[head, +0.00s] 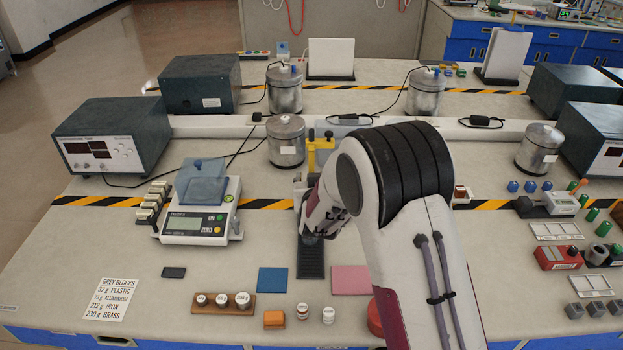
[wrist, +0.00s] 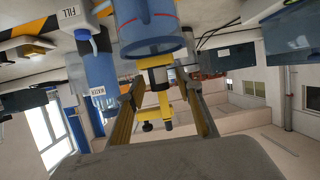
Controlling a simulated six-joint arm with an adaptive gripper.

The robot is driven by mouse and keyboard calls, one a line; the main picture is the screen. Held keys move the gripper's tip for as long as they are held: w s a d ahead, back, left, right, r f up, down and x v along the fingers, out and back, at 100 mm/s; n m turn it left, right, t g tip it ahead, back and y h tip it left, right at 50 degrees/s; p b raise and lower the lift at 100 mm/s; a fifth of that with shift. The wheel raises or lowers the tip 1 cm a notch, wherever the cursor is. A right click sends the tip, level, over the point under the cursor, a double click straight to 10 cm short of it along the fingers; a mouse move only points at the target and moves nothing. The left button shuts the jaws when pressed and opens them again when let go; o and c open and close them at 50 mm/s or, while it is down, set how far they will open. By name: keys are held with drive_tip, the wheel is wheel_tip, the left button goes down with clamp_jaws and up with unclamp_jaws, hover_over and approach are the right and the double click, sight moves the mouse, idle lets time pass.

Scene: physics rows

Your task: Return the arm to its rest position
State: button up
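My arm reaches in from the lower right of the head view, and its white and dark red links hide part of the bench. My gripper (head: 312,236) is low over the black ribbed strip (head: 311,262) at the bench middle, largely hidden by my wrist. In the wrist view my gripper's two fingers (wrist: 162,100) stand wide apart. A yellow clamp-like part (wrist: 163,103) shows in the gap between them, seemingly beyond the fingers; I see no contact. The yellow part also shows behind my wrist in the head view (head: 321,143).
A balance (head: 200,222) with a clear cover stands left. Metal cans (head: 286,143) stand behind. A blue-tinted vessel (wrist: 150,28) and a WATER bottle (wrist: 98,90) are close in the wrist view.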

sight(310, 151)
drive_tip(key=o, duration=0.3)
idle(0.5)
drive_tip(key=shift+r, duration=3.95)
